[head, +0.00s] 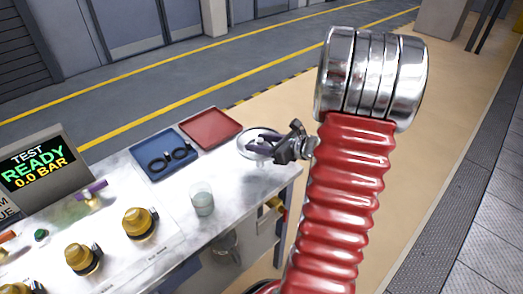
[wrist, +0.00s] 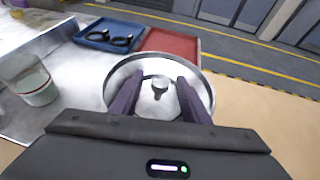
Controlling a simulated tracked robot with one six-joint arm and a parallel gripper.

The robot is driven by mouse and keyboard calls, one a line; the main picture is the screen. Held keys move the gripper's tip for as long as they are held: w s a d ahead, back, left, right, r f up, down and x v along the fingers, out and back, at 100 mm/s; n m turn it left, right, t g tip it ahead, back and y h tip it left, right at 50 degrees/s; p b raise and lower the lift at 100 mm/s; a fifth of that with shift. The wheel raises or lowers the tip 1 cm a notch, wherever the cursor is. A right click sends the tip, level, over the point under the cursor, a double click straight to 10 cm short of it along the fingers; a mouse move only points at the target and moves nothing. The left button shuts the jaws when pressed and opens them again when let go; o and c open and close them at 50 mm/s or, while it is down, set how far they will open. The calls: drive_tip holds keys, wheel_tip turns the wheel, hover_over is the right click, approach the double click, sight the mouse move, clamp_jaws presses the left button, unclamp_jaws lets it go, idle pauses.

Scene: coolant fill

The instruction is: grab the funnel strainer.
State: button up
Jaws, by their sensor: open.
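The funnel strainer (head: 247,150) is a round, shiny metal dish at the far right end of the bench in the head view. In the wrist view its wide rim (wrist: 112,78) fills the middle, with a small dark knob-like part at its centre. My gripper (head: 264,146) is over the strainer in the head view. In the wrist view my gripper (wrist: 157,86) is open, with one purple finger on each side of the central knob. The fingers overlap the dish in view. I cannot tell whether they touch it. The strainer's underside is hidden.
A glass beaker of clear liquid (head: 202,198) stands left of the strainer. A blue tray (head: 143,145) holding black rings and a red tray (head: 211,122) lie behind it. Brass fittings (head: 140,222) and a test display (head: 42,170) are farther left. Open floor lies right of the bench.

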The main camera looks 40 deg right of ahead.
drive_tip(key=shift+c, duration=0.4)
clamp_jaws()
idle(0.4)
